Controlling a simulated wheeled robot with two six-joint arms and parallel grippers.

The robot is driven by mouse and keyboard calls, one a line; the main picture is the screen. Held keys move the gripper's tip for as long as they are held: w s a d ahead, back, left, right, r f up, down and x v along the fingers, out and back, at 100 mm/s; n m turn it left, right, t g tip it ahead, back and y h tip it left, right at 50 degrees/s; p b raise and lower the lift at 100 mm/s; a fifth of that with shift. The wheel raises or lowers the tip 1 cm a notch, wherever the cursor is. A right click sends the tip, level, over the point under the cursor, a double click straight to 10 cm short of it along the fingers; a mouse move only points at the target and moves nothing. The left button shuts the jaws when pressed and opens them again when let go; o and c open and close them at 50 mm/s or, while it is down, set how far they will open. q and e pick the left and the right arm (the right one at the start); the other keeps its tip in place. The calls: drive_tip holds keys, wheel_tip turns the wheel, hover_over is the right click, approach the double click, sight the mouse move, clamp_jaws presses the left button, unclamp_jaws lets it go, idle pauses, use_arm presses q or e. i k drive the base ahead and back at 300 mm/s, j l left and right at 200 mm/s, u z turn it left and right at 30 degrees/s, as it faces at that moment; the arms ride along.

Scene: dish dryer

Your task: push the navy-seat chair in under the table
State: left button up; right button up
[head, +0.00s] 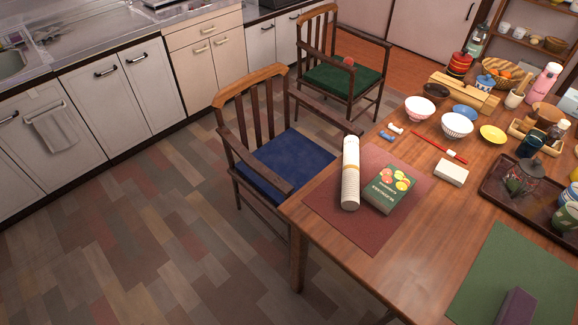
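The navy-seat chair (286,160) stands on the floor at the left edge of the wooden table (345,254). It has a slatted wooden back on its left side and wooden armrests. Its seat faces the table, and most of the seat shows outside the table's edge. The near armrest ends close to the table's near left corner; I cannot tell whether it touches. The chair's lower legs on the table side are partly hidden. Neither of my grippers is in the head view.
A green-seat chair (341,82) with something small and red on it stands behind. Kitchen cabinets (120,85) line the left and back. The wood floor (130,235) left of the navy-seat chair is clear. The table holds a maroon mat, a book (390,189), a white roll (350,173), bowls and trays.

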sight(272, 172)
drive_tip(key=j+z, duration=0.2)
drive_tip(key=z, duration=0.25)
drive_tip(key=j+z, duration=0.25)
drive_tip(key=z, duration=0.25)
drive_tip(key=j+z, duration=0.25)
drive_tip(key=z, duration=0.2)
drive_tip(key=j+z, duration=0.2)
drive_tip(key=z, duration=0.3)
drive_tip(key=k+j+z, duration=0.1)
drive_tip(key=j+z, duration=0.15)
drive_tip(key=z, duration=0.2)
drive_tip(key=k+j+z, duration=0.15)
drive_tip(key=z, duration=0.25)
drive_tip(key=k+j+z, duration=0.15)
drive_tip(key=j+z, duration=0.15)
drive_tip(key=z, duration=0.15)
drive_tip(key=k+j+z, duration=0.1)
drive_tip(key=z, duration=0.3)
drive_tip(key=k+z, duration=0.3)
drive_tip(key=z, duration=0.15)
drive_tip(key=k+j+z, duration=0.25)
drive_tip(key=k+z, duration=0.15)
drive_tip(key=k, duration=0.3)
drive_tip(key=k+z, duration=0.4)
drive_tip(key=k, duration=0.25)
drive_tip(key=j, duration=0.05)
